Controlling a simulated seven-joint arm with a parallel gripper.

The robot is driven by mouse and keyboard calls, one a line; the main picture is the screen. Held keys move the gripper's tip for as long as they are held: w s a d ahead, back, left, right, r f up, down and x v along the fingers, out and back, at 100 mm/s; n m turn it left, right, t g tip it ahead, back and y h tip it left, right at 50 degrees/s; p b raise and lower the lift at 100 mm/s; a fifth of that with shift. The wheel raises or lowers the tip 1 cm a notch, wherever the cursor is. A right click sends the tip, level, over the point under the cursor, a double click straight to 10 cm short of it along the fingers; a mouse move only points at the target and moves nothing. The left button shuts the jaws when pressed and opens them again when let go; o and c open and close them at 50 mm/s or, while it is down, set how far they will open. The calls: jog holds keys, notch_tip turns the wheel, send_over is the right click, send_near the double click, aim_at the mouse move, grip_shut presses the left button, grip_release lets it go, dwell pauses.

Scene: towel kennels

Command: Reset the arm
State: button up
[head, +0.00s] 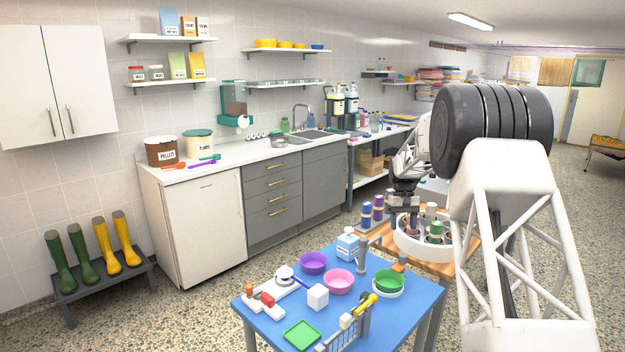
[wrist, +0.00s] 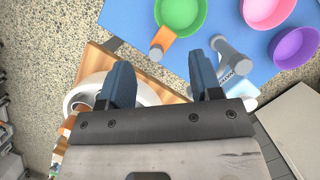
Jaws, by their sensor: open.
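My gripper (wrist: 160,76) is open and empty. Its two dark blue fingers are spread apart in the wrist view. In the head view my gripper (head: 408,206) hangs pointing down, close above a white round tray (head: 400,243) on a wooden table. The tray holds a green-topped item (head: 435,231) and several others; part of it is hidden behind my arm. I cannot tell the exact gap between fingertips and tray.
A blue table (head: 400,318) in front bears a purple bowl (head: 313,263), a pink bowl (head: 339,281), a green bowl (head: 389,280), a grey post (head: 362,256) and a green tray (head: 302,335). Purple bottles (head: 366,214) stand left of the round tray. A counter (head: 215,168) runs along the wall.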

jog(key=s+a+r+t, duration=0.1)
jog(key=s+a+r, duration=0.2)
jog(key=s+r, duration=0.5)
jog(key=s+a+r+t, duration=0.1)
jog(key=s+a+r, duration=0.15)
jog(key=s, duration=0.95)
jog(key=s+a+r+t, duration=0.1)
jog(key=s+a+r, duration=0.2)
jog(key=s+r, duration=0.45)
jog(key=s+a+f+t, duration=0.1)
jog(key=s+f, duration=0.1)
jog(key=s, duration=0.9)
jog(key=s+a+f+t, duration=0.1)
jog(key=s+f, duration=0.1)
jog(key=s, duration=1)
jog(key=s+a+f+t, duration=0.1)
jog(key=s+a+f, duration=0.1)
jog(key=s, duration=1)
jog(key=shift+s+f, duration=0.2)
jog(key=shift+f, duration=0.15)
